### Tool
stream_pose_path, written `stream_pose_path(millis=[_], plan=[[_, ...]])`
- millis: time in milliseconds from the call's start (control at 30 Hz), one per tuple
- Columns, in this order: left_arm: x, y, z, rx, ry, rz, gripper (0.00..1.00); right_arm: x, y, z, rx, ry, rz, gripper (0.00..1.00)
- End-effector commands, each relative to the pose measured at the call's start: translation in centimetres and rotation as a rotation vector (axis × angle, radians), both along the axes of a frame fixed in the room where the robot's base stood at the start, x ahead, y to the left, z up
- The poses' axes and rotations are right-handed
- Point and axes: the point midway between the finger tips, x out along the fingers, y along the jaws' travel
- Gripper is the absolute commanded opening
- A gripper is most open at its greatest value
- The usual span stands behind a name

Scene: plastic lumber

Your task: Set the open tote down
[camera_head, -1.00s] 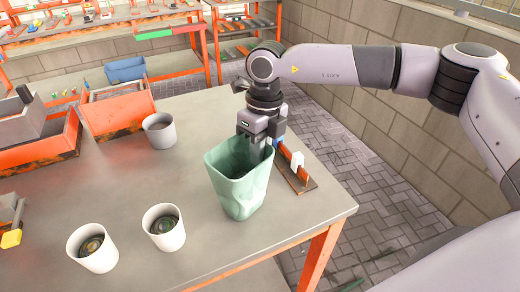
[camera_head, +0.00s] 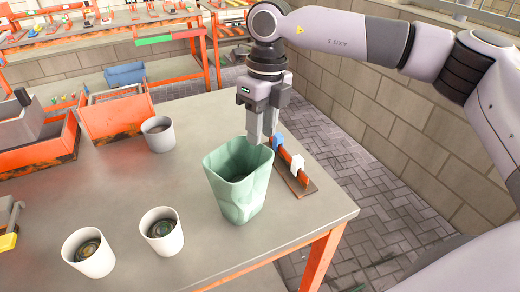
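The open tote is a pale green, open-topped bin (camera_head: 238,192) standing upright on the table near its right front corner. My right gripper (camera_head: 262,140) is above and behind the tote's far rim, pointing down. Its two fingers look close together, and I see nothing held between them; I cannot tell how wide the gap is. The fingertips appear clear of the rim or just behind it. My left gripper is not in view.
Two white cups (camera_head: 89,252) (camera_head: 161,231) stand at the front left, and a grey cup (camera_head: 158,133) farther back. A small rack with clips (camera_head: 294,172) lies right of the tote. Orange crates (camera_head: 117,112) stand at the back left. The table's middle is clear.

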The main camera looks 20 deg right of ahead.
Motion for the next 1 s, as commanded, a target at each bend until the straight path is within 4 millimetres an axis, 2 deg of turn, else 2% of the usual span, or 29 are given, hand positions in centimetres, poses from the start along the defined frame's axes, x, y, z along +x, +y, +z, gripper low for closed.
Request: stream_pose_path(millis=[100,200,333,1000], plan=[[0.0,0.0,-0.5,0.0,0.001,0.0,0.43,0.1,-0.2,2.4,0.001,-0.003,0.001,0.34],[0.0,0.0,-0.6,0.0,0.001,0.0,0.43,0.2,-0.3,3.9,0.001,-0.002,0.001,0.34],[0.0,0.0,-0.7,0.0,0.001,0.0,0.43,0.2,-0.4,5.0,0.001,0.0,0.002,0.34],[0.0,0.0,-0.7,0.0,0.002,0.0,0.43,0.2,-0.5,5.4,0.001,0.001,0.001,0.34]])
